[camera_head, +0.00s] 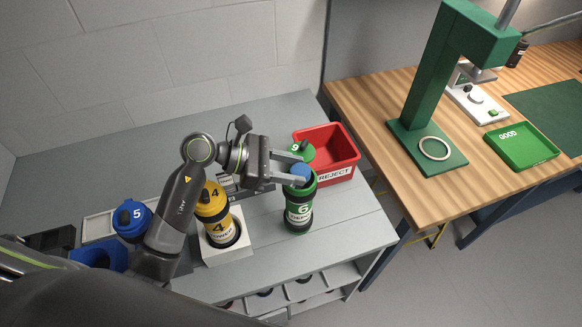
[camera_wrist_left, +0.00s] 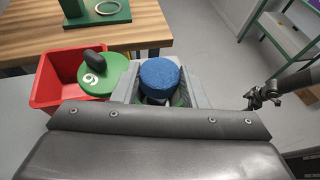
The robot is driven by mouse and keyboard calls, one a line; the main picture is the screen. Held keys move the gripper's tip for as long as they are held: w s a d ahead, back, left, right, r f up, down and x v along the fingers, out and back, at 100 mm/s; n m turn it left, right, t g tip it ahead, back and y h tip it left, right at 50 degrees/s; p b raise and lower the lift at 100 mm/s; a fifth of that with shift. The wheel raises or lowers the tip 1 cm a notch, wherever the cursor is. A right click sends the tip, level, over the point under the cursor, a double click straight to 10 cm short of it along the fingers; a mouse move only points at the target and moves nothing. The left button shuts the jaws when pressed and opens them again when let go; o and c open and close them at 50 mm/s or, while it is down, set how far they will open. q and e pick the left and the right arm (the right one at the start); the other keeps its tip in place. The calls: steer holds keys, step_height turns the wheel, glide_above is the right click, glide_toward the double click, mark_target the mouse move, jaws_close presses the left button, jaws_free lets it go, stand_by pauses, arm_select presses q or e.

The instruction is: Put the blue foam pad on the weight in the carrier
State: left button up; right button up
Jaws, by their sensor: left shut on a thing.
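My left gripper (camera_head: 296,172) is shut on the round blue foam pad (camera_head: 300,170). It holds the pad at the mouth of the upright green carrier (camera_head: 299,212), marked 6. In the left wrist view the pad (camera_wrist_left: 160,78) sits between the fingers, with a little green showing below it. I cannot tell whether the pad is inside the carrier's rim or just above it. The carrier's green lid (camera_head: 297,153) is swung open beside the mouth; it also shows in the left wrist view (camera_wrist_left: 108,68) with a black knob. The weight is hidden. My right gripper is not in view.
A red REJECT bin (camera_head: 345,158) stands close behind the carrier. A yellow carrier (camera_head: 213,205), marked 4, stands in a white block to the left, with a blue carrier (camera_head: 132,222), marked 5, farther left. A wooden bench (camera_head: 395,100) holds a green press and GOOD tray (camera_head: 520,147).

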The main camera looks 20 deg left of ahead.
arm_select(q)
steer(key=o, duration=1)
steer(key=shift+r, duration=0.1)
step_height(320, 180, up, 10)
steer(key=p, duration=0.5)
